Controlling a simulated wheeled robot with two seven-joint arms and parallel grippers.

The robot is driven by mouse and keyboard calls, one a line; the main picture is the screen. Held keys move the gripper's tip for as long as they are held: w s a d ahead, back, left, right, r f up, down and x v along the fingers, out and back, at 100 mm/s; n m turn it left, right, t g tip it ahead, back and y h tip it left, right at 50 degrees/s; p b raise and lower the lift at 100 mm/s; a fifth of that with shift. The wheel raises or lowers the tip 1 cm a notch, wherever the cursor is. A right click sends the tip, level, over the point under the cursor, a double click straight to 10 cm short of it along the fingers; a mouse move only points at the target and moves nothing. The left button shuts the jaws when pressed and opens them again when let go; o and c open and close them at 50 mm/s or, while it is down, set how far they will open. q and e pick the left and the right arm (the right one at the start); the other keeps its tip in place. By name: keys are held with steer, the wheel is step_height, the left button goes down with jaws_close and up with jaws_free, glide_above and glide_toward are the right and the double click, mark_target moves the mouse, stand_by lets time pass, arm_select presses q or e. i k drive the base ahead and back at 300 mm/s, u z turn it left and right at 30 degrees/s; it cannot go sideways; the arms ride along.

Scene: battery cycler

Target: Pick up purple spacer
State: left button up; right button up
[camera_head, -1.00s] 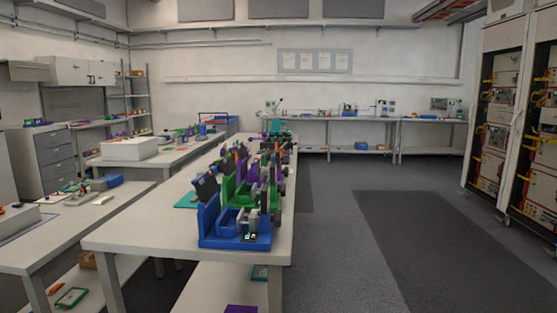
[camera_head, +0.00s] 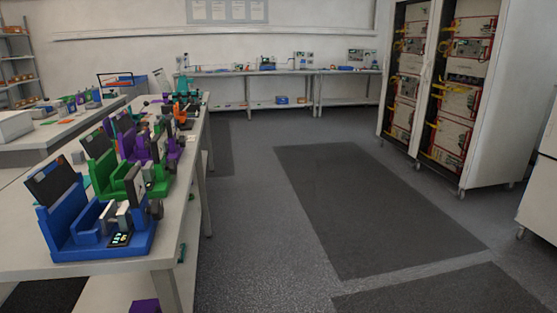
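No separate purple spacer can be made out with certainty. A purple block (camera_head: 145,306) shows at the bottom edge, on the lower shelf of the near table, partly cut off by the frame. A purple fixture (camera_head: 140,146) stands on the table top behind a green fixture (camera_head: 125,181) and a blue fixture (camera_head: 92,229). Neither of my grippers is in view.
The long white table (camera_head: 21,264) fills the left side, with several coloured fixtures along its right edge. Tall equipment racks (camera_head: 440,90) stand at the right. A back bench (camera_head: 290,72) runs along the far wall. The grey floor (camera_head: 262,230) between is clear.

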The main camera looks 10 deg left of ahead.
mark_target(106, 123)
steer(key=i, duration=7.75)
steer(key=u, duration=5.2)
steer(key=i, duration=0.2)
steer(key=z, duration=0.15)
